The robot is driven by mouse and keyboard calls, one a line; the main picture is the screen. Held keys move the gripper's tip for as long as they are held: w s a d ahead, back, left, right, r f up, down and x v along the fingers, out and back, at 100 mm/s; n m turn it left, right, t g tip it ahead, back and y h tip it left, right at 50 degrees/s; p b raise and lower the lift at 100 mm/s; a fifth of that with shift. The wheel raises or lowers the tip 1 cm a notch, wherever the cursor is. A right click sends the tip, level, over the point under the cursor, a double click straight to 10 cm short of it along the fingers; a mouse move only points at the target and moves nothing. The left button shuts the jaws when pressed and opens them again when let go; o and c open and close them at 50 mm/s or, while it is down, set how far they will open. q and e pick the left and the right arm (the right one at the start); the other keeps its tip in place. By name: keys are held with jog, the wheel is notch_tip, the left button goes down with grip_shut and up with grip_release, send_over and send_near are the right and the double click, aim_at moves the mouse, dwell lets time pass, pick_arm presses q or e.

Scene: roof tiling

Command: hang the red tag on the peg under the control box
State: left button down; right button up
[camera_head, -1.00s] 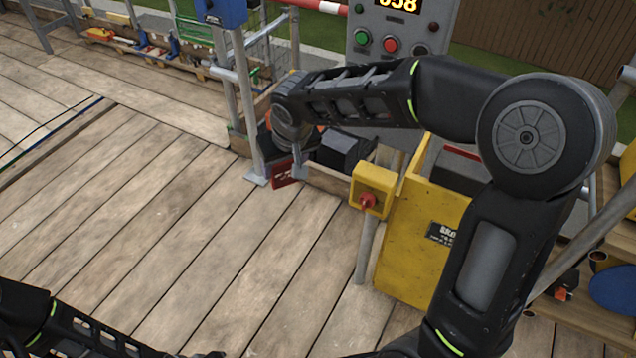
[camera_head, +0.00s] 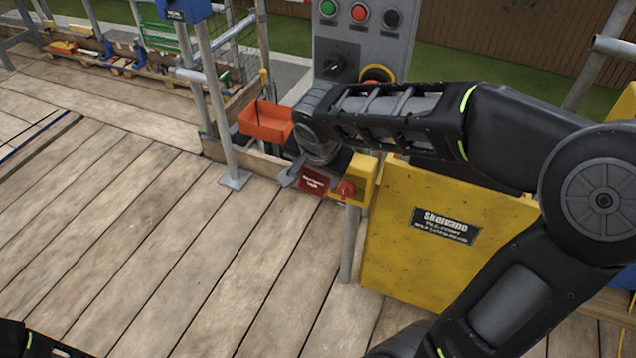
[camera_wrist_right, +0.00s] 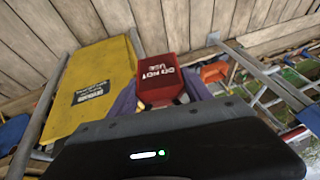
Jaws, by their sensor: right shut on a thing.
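My right gripper (camera_head: 297,173) is shut on the red tag (camera_head: 314,182), a small red plate with pale lettering. In the head view the tag shows just left of the yellow stop-button box. In the right wrist view the tag (camera_wrist_right: 158,80) reads "DO NOT USE" and sits between the gripper fingers (camera_wrist_right: 160,98). The grey control box (camera_head: 350,35), with green and red buttons and a black knob, stands behind my right forearm. Its lower part is hidden by that arm, and I cannot make out the peg. My left gripper is out of view.
A yellow box with a red button (camera_head: 346,188) stands on a post close to the tag. A large yellow panel (camera_head: 440,240) is to its right. An orange tray (camera_head: 266,123) and a metal post (camera_head: 216,105) are to the left. The plank floor in front is clear.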

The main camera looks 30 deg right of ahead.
jog(key=shift+s+d, duration=0.1)
jog(key=shift+d, duration=0.15)
dwell(0.3)
jog(key=w+d+f+p, duration=0.2)
jog(key=w+d+p, duration=0.1)
jog(key=w+d, duration=0.3)
jog(key=shift+d+p, duration=0.3)
jog(key=shift+d, duration=0.8)
dwell(0.3)
dwell(0.5)
